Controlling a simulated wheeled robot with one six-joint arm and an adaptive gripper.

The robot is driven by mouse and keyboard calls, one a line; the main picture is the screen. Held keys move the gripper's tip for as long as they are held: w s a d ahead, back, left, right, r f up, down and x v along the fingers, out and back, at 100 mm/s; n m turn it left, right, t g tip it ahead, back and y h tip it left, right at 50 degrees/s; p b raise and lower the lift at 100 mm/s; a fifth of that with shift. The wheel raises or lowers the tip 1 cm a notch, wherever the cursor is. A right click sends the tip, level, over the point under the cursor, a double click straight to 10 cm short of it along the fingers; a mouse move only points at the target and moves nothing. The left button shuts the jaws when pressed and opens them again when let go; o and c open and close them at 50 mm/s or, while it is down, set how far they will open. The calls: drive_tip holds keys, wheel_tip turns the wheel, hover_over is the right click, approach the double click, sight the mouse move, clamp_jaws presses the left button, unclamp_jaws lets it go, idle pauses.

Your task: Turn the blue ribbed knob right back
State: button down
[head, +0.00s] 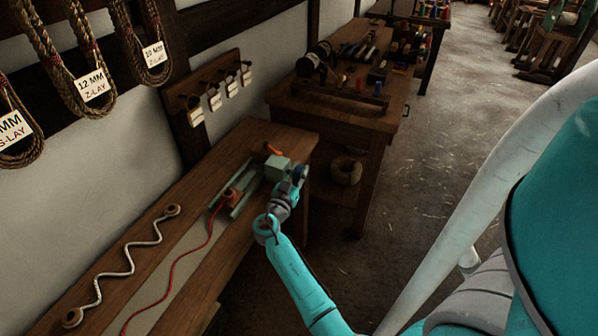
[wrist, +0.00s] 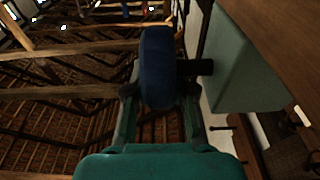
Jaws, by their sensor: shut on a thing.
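The blue ribbed knob (wrist: 158,68) stands between the two fingers of my gripper (wrist: 160,100) in the wrist view, and the gripper is shut on it. A short dark shaft joins the knob to the side of a grey-green box (wrist: 248,62). In the head view the box (head: 277,166) sits near the end of the wooden bench, and my gripper (head: 297,178) is at its right side. The knob is small and mostly hidden by my gripper there. Its ribs are too dark to make out.
An orange lever (head: 272,149) is behind the box. An orange block (head: 231,196) sits on a rail, with a red cord (head: 172,270) running from it. A white wavy rope (head: 125,262) lies on the bench (head: 205,178).

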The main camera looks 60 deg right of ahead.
drive_tip(key=c, duration=1.2)
unclamp_jaws()
drive_tip(key=shift+c, duration=0.2)
drive_tip(key=a+f, duration=0.1)
drive_tip(key=a, duration=1.1)
drive_tip(key=shift+s+f, duration=0.3)
drive_tip(key=shift+s, duration=0.15)
